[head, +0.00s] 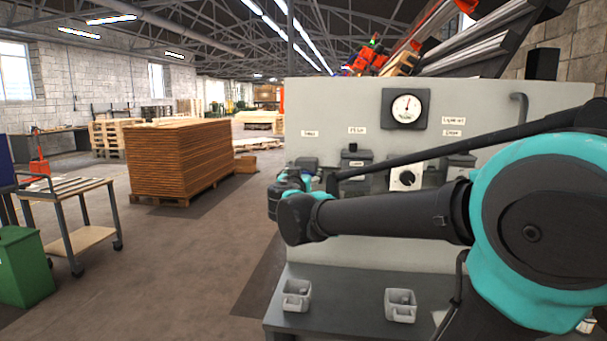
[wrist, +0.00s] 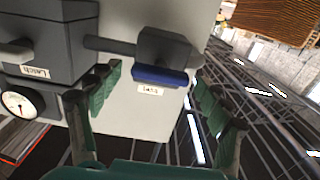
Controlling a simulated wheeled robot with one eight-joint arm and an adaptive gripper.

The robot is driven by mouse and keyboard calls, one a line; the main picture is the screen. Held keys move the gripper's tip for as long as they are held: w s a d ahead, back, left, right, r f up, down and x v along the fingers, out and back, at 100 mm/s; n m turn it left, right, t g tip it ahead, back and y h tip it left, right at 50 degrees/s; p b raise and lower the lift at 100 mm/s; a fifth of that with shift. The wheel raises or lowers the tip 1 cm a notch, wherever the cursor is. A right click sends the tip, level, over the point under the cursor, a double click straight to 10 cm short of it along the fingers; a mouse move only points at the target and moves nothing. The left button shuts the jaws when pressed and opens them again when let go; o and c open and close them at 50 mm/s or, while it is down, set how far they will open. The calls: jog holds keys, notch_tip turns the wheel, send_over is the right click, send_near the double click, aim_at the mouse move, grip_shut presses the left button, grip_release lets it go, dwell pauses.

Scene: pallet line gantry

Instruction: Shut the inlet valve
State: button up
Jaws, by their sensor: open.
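The valve (wrist: 165,48) is a dark grey body with a blue handle (wrist: 160,76), in the upper middle of the wrist view. A pipe runs from it to the left. A small white label (wrist: 150,90) is on the panel beside it, too small to read surely. My gripper (wrist: 157,82) is open, with its green fingers apart on the two sides of the blue handle. No finger visibly touches it. In the head view, part of the dark valve (head: 308,164) shows behind my wrist, and my fingers are hidden there.
The light grey panel (head: 470,100) carries a gauge (head: 407,108), a filter-like dark box (head: 355,156) and a white plate with a black knob (head: 405,178). Two grey bins (head: 297,294) stand on the ledge below. A cart (head: 70,190) and stacked boards (head: 185,155) stand left, with clear floor between.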

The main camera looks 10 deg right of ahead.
jog(key=shift+w+d, duration=0.25)
jog(key=shift+w, duration=0.4)
jog(key=shift+c, duration=0.4)
jog(key=c, duration=1.1)
